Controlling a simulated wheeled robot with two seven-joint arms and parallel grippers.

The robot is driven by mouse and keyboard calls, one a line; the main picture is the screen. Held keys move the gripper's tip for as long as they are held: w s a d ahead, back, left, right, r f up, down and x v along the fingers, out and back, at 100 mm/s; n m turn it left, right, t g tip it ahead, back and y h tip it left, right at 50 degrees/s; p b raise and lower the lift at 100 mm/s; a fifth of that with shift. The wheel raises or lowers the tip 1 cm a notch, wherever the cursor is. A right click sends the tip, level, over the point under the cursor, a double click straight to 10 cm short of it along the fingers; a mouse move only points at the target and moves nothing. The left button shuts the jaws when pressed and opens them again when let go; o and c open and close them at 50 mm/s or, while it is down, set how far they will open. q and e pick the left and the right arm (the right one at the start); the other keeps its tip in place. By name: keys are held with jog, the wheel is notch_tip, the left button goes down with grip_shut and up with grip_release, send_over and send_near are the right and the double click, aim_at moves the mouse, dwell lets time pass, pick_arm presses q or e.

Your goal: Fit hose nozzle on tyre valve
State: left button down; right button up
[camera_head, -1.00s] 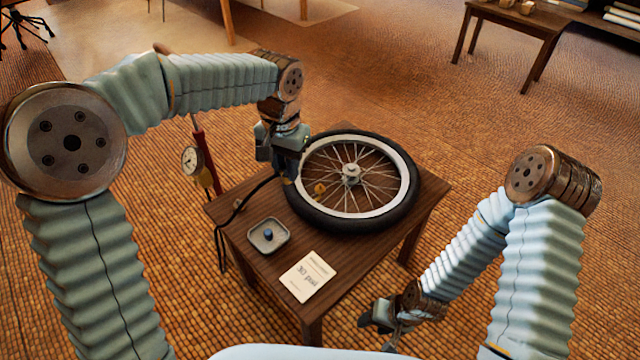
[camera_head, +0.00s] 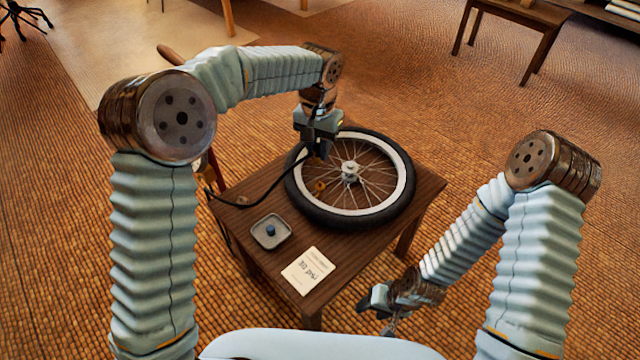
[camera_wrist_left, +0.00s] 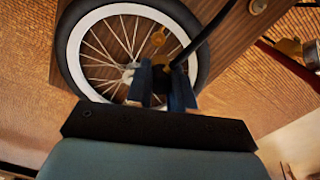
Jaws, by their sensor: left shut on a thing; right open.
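The bicycle wheel (camera_head: 340,219), with its black tyre and white rim, lies flat on the small wooden table. A small brass piece (camera_head: 320,187), which looks like the tyre valve, sits just inside the rim; it also shows in the left wrist view (camera_wrist_left: 158,38). My left gripper (camera_head: 319,152) is over the far left part of the wheel, shut on the hose nozzle (camera_wrist_left: 180,62), mostly hidden between the fingers. The black hose (camera_head: 268,188) trails left from it. The gripper is apart from the brass piece. My right gripper (camera_head: 374,306) is open and empty, right of the table's front corner.
A grey tray (camera_head: 286,240) with a blue cap (camera_head: 270,230) stands on the table's left side. A printed card (camera_head: 308,271) lies near the front. A red pump (camera_head: 213,172) stands beyond the table's left edge, partly behind my left arm.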

pick_arm(q)
jog(key=shift+w+d, duration=0.2)
jog(key=shift+f+b, duration=2.1)
jog(key=shift+f, duration=1.45)
jog(key=shift+f+b, duration=0.75)
jog(key=shift+f, duration=0.6)
jog(key=c, duration=0.9)
grip_release()
notch_tip(320, 180, up, 14)
jog(key=shift+f+p, duration=0.1)
jog(key=shift+p, duration=0.6)
